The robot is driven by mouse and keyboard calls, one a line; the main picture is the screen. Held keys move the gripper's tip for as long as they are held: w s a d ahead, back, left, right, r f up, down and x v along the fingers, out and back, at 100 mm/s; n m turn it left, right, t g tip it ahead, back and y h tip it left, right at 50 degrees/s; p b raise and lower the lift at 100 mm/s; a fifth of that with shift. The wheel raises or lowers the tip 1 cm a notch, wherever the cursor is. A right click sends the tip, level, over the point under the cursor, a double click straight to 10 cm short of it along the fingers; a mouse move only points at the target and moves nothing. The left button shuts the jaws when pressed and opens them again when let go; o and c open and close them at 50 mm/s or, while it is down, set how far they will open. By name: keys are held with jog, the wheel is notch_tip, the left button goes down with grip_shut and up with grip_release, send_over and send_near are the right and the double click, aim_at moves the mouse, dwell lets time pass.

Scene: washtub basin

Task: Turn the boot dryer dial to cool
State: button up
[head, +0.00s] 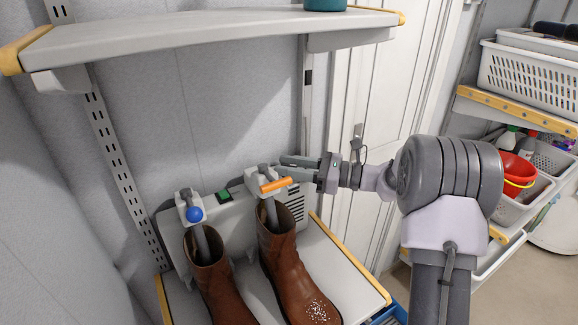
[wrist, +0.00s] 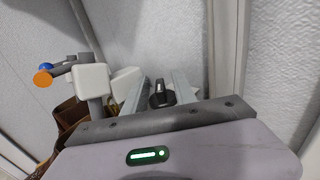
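The boot dryer (head: 233,212) is a pale box behind two brown boots, with tubes going down into them. A blue knob (head: 194,214) is on the left tube head, and an orange lever (head: 275,185) is on the right one. A green switch (head: 223,196) is on top of the box. My gripper (head: 283,163) points left, just behind the right tube head. In the wrist view a black dial (wrist: 160,95) shows between the two spread fingers of my gripper (wrist: 160,76); I cannot tell whether they touch it. The dial is hidden in the head view.
The boots (head: 292,272) stand on a low shelf with yellow edge trim. An upper shelf (head: 200,38) hangs above the dryer. A white door (head: 375,100) is behind my arm. A rack with white baskets (head: 525,75) and a red bucket (head: 517,168) is at the right.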

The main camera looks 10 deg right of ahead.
jog(key=shift+d, duration=0.15)
jog(key=p+v, duration=0.4)
jog(key=v, duration=1.3)
jog(key=shift+d, duration=0.1)
